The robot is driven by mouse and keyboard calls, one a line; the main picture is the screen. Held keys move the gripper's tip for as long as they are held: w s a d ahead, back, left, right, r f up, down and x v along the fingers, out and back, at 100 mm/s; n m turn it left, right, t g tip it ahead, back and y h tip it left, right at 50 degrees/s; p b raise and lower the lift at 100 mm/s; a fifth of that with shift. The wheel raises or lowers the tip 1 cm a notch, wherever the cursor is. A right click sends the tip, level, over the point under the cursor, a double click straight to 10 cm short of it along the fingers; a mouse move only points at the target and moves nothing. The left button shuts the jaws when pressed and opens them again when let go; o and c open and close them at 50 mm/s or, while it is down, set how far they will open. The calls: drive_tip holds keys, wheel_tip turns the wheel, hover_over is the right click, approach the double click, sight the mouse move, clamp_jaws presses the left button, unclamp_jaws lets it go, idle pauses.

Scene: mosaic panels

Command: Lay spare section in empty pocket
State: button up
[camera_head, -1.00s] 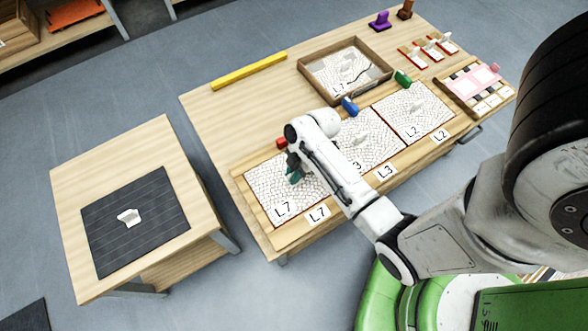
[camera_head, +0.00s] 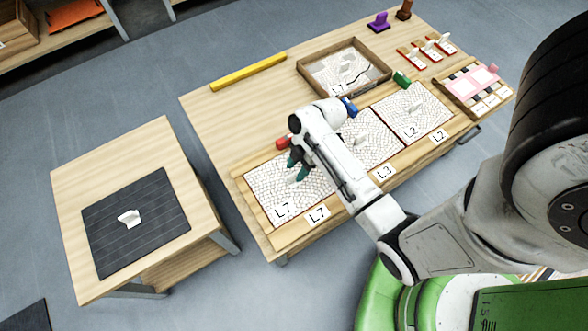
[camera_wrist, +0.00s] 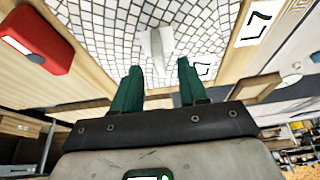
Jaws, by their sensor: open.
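A white mosaic section marked L7 (camera_head: 270,190) lies flat in the left pocket of the long wooden frame, behind the frame's L7 label (camera_head: 317,214). It carries a pale upright grip, which the wrist view shows as a white grip (camera_wrist: 157,45) standing on the mosaic (camera_wrist: 195,25). My gripper (camera_head: 297,165) is over this section, with its green fingers apart. In the wrist view my gripper (camera_wrist: 158,75) is open and empty, and the grip stands beyond its fingertips, apparently clear of both. My arm hides part of the middle section.
Sections L3 (camera_head: 372,133) and L2 (camera_head: 425,110) fill the other pockets. A red clamp (camera_wrist: 35,38) is near the gripper; blue (camera_head: 349,107) and green (camera_head: 402,79) ones stand farther right. A tray (camera_head: 309,69) holds a cracked L7 section. A dark mat (camera_head: 105,240) lies on the side table.

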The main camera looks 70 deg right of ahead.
drive_tip(key=v, duration=0.8)
drive_tip(key=s+a+r+m+h, duration=0.2)
drive_tip(key=a+m, duration=0.3)
drive_tip(key=a, duration=0.1)
drive_tip(key=s+a+r+m+g+h, duration=0.1)
drive_tip(key=s+a+r+m, duration=0.1)
drive_tip(key=a+m, duration=0.4)
drive_tip(key=shift+s+a+r+m+h+p, duration=0.3)
drive_tip(key=shift+s+a+h+p, duration=0.15)
drive_tip(key=shift+s+a, duration=0.15)
drive_tip(key=shift+r+p, duration=0.45)
drive_tip(key=shift+p, duration=0.1)
